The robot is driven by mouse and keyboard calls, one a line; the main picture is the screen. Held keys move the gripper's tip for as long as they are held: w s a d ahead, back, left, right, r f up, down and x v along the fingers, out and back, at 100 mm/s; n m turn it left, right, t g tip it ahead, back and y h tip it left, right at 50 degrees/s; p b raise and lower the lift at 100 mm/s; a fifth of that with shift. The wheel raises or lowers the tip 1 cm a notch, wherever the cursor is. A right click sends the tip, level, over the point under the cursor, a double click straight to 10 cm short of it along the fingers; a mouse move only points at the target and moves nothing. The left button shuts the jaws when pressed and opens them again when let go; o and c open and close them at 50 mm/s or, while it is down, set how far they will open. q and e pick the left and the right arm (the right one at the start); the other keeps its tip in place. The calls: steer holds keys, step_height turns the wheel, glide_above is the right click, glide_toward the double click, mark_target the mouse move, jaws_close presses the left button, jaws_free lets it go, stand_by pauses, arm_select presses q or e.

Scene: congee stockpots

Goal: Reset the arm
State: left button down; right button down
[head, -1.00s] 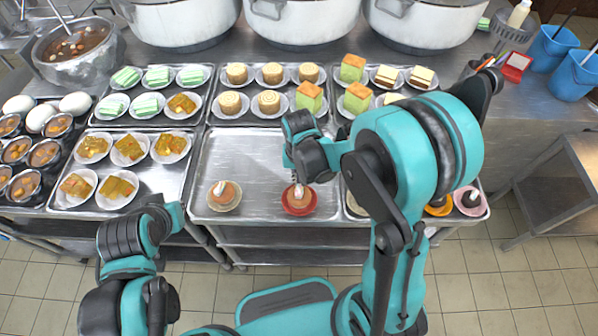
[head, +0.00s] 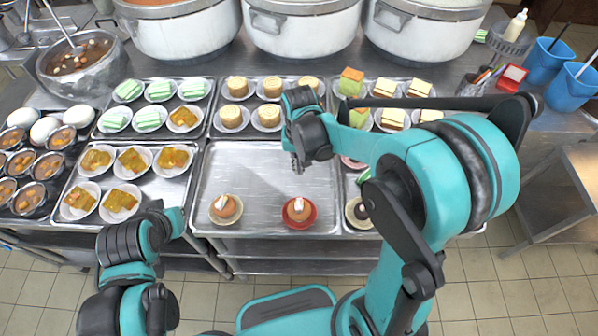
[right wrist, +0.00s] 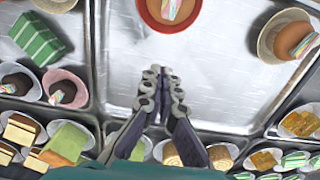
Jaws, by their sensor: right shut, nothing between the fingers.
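My right gripper (head: 297,166) is shut and empty above the middle front tray (head: 250,165). Its closed fingers (right wrist: 161,75) also show in the right wrist view, apart from any food. A brown cake with a pale topping (head: 299,209) sits on a red plate (head: 299,226) just in front of it; it also shows at the top of the right wrist view (right wrist: 172,8). A similar cake (head: 225,208) on a light plate stands to its left. My left arm is folded at the lower left; its fingers do not show.
Trays of green, yellow and round cakes and sandwiches lie around the middle tray. Large white pots (head: 303,30) stand behind. A metal bowl (head: 82,75) is at the left. Blue buckets (head: 571,82) and a side table (head: 565,185) are at the right. My right arm hides part of the right tray.

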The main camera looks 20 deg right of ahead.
steer(key=shift+r, duration=0.45)
steer(key=s+d+r+n+t+b, duration=0.2)
steer(key=s+r+t, duration=0.5)
steer(key=s, duration=0.4)
steer(key=shift+s+d+r+n, duration=0.2)
steer(key=shift+d+n, duration=0.4)
steer(key=shift+d, duration=0.5)
steer(key=shift+w, duration=0.1)
